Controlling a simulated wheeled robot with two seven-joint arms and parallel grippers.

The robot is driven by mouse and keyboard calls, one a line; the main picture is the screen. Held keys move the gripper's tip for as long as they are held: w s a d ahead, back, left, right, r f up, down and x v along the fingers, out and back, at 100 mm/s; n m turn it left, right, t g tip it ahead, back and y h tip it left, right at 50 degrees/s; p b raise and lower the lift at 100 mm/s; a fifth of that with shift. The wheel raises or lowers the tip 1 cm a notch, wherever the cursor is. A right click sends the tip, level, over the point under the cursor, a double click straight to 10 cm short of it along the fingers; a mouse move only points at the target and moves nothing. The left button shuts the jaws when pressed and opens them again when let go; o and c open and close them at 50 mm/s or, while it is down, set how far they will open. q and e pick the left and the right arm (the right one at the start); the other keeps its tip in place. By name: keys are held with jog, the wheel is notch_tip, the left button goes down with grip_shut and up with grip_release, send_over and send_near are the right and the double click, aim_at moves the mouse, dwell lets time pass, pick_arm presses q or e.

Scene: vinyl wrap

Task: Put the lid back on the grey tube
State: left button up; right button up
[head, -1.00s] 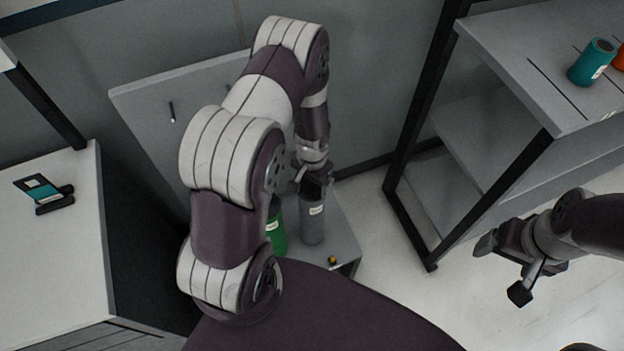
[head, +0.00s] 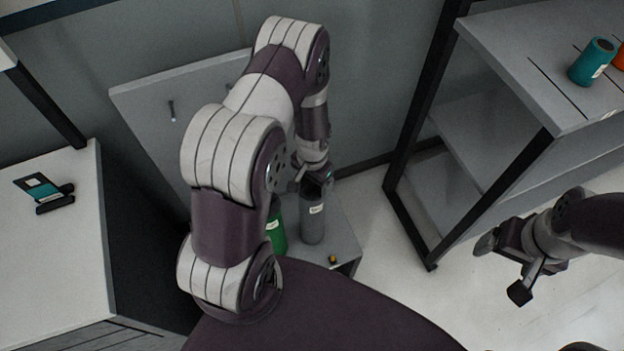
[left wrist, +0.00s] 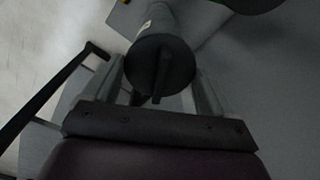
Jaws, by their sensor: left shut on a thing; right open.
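The grey tube (head: 312,224) stands upright on a small grey stand, with a white label near its top. My left gripper (head: 312,182) is right above its mouth. In the left wrist view, my left gripper (left wrist: 162,95) is shut on the dark round lid (left wrist: 180,62), which has a raised bar across it. The lid lines up with the tube's top; I cannot tell whether it is fully seated. The tube's labelled side (left wrist: 146,26) shows behind it. My right gripper (head: 503,268) is open and empty at the right, away from the tube.
A green tube (head: 277,232) stands close left of the grey tube, partly behind my left arm. A small black and yellow item (head: 333,259) lies on the stand's front edge (head: 345,240). A shelf (head: 520,60) at right holds a teal roll (head: 592,62).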

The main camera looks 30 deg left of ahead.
dwell(0.3)
pick_arm(q)
jog(key=o, duration=0.9)
notch_tip(320, 180, up, 7)
jog(key=p, duration=0.6)
jog(key=shift+r, duration=0.1)
grip_shut()
